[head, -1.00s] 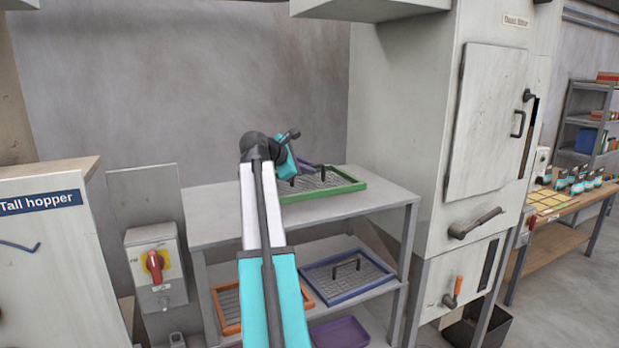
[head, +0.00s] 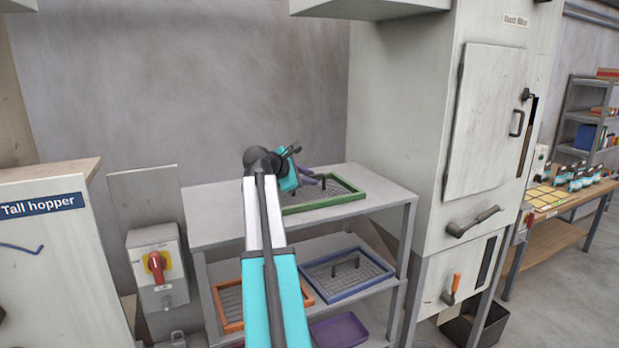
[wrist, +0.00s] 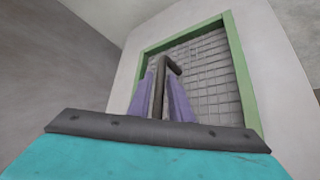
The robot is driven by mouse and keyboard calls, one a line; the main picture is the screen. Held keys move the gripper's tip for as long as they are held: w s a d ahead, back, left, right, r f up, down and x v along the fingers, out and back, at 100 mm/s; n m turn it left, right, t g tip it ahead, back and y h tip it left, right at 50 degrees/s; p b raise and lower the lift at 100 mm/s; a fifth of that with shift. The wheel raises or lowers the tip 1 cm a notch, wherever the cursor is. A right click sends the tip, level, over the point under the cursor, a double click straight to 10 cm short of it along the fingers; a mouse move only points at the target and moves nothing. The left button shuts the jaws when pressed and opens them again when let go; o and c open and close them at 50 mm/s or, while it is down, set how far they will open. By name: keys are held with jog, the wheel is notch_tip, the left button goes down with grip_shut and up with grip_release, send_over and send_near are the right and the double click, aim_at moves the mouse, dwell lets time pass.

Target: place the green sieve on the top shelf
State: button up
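The green sieve (head: 347,196), a green frame with grey mesh and a dark handle, is at the right part of the top shelf (head: 225,218). It looks flat and level on the board, though a small gap beneath could not be seen. My gripper (head: 305,175) is over its left part. In the wrist view, the purple fingers of my gripper (wrist: 161,95) stand on both sides of the sieve's handle and look closed on it. The green sieve (wrist: 236,75) extends beyond the fingers. My arm hides its left side in the head view.
An orange sieve (head: 230,300) and a blue sieve (head: 347,273) lie on the shelf below, with a purple one (head: 338,331) lower down. The tall grey machine (head: 405,110) stands close to the right. The top shelf's left part is clear.

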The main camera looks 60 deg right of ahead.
jog(key=shift+o, duration=0.9)
jog(key=shift+a, duration=0.1)
jog(key=b+v, duration=0.3)
jog(key=v, duration=0.9)
jog(key=shift+s+r, duration=0.1)
